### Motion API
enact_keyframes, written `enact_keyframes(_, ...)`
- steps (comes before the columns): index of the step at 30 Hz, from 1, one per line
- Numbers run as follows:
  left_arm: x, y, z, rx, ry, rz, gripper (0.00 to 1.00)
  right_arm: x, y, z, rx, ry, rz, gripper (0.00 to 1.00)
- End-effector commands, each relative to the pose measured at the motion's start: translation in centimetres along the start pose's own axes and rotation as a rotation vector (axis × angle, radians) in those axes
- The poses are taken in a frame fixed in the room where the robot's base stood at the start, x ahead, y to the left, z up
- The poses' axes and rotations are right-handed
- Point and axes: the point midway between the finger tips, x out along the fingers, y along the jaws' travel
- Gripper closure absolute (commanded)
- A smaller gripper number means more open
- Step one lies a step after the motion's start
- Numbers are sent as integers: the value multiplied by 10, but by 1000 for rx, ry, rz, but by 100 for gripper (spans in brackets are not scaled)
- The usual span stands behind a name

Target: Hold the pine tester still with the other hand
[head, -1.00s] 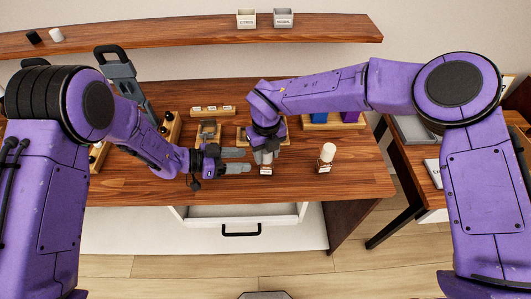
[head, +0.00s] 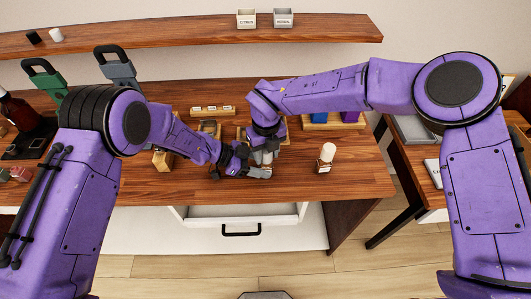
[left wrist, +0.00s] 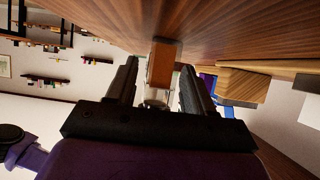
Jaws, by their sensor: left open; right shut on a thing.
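The tester, a small brown bottle (left wrist: 161,64), stands between the two dark fingers of my left gripper (left wrist: 158,85) in the left wrist view. A pale part shows below it there. My left gripper is open, its fingers on either side of the bottle; I cannot tell whether they touch it. In the head view the left gripper (head: 256,172) is low over the table, close under my right gripper (head: 265,155). The right gripper is shut on the tester from above. The bottle and its label are mostly hidden by the grippers in the head view.
A wooden rack (head: 335,126) with blue and purple items and a small labelled rack (head: 213,111) lie behind. Citrus and herbal boxes (head: 265,19) sit on the shelf. The table's front right is clear.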

Motion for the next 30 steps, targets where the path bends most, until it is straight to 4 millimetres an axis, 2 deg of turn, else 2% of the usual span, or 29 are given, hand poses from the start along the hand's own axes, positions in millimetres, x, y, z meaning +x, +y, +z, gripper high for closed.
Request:
enact_keyframes(10,5,0,0,0,0,-1,48,0,0,0,0,-1,0,72)
enact_keyframes(14,5,0,0,0,0,-1,90,0,0,0,0,-1,0,72)
enact_keyframes(15,5,0,0,-1,0,0,92,0,0,0,0,-1,0,72)
enact_keyframes(28,5,0,0,-1,1,0,92,0,0,0,1,-1,0,72)
enact_keyframes(29,5,0,0,-1,1,0,73,0,0,0,1,-1,0,72)
enact_keyframes(30,5,0,0,-1,1,0,86,0,0,0,1,-1,0,72)
